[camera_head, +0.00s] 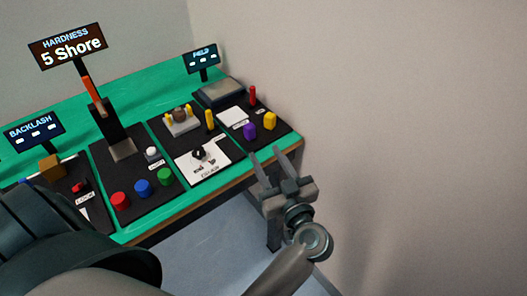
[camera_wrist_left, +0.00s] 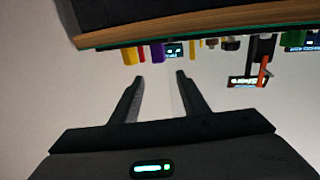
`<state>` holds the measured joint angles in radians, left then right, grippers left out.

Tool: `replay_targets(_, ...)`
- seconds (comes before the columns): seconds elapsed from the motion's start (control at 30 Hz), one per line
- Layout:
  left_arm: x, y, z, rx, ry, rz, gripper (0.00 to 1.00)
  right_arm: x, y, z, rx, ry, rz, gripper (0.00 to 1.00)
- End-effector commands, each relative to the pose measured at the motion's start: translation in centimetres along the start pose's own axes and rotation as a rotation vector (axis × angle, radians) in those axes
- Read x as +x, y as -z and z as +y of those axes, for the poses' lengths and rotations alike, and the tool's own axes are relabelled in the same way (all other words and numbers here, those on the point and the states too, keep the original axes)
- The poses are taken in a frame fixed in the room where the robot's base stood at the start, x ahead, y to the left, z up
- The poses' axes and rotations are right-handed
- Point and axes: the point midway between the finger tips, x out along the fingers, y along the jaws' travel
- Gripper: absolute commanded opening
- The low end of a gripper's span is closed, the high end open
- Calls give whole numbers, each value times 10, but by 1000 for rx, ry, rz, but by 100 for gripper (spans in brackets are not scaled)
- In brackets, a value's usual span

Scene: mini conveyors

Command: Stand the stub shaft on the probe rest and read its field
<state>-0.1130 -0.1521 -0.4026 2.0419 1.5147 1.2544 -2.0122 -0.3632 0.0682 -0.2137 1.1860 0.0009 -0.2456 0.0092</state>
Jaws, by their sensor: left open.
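The field station at the table's right end has a small display marked FIELD (camera_head: 201,56) showing only dashes. In front of it are a low grey block (camera_head: 219,93) and a white labelled plate (camera_head: 233,117). I cannot tell which part is the probe rest. A red upright piece (camera_head: 253,95), a purple piece (camera_head: 250,131) and a yellow piece (camera_head: 270,121) stand on the dark mat there; which one is the stub shaft is unclear. My left gripper (camera_head: 267,154) is open and empty, just off the table's right front edge. In the left wrist view its fingers (camera_wrist_left: 160,77) have nothing between them. My right gripper is not seen.
The hardness display (camera_head: 70,46) reads 5 Shore, above red, blue and green buttons. The backlash display (camera_head: 34,132) stands at the left. A slim yellow piece (camera_head: 209,121) stands by a dial panel (camera_head: 203,160). A wall rises right of the table.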

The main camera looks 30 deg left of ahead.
Motion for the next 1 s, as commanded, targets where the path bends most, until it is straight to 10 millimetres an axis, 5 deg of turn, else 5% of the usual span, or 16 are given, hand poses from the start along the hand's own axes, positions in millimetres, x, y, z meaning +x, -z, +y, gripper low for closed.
replay_targets(0.67, -1, -1, 2, -3, -10, 21, 41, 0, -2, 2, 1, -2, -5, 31)
replay_targets(0.87, -2, -6, 20, -18, -108, 158, 41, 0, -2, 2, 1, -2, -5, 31)
replay_targets(1.0, -14, -29, 51, -18, -301, 278, 41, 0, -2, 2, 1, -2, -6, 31)
